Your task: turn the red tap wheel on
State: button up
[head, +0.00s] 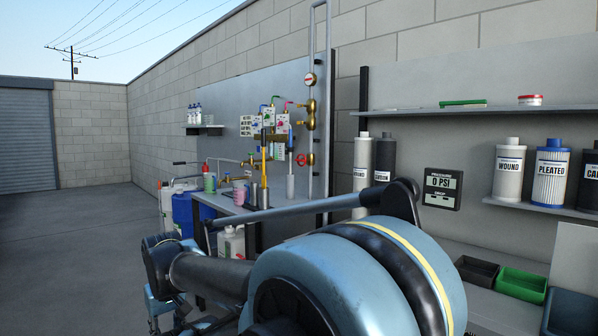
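The red tap wheel (301,160) is on a brass valve (311,159) low on the vertical grey pipe (311,185) at the grey wall panel. It is small in view, and I cannot tell its turn position. My gripper (158,312) seems to hang below my wrist at the lower left, partly cut off by the bottom edge. Its fingers are not clear, so I cannot tell whether it is open or shut. It is well to the left of the wheel, nearer the camera and apart from it.
My blue arm fills the lower middle. A bench (222,206) with bottles and tubes stands below the panel, with jugs (184,212) beside it. Shelves at right hold filter cartridges (551,174); bins (522,284) lie below. A gauge reads 0 PSI (442,187). Open floor (70,240) lies at left.

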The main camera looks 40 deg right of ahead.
aim_at(304, 161)
jog(key=z, duration=1.4)
jog(key=k, duration=1.3)
jog(key=u, duration=0.55)
jog(key=i, duration=2.05)
jog(key=z, duration=0.65)
jog(key=i, duration=0.35)
jog(key=z, duration=0.2)
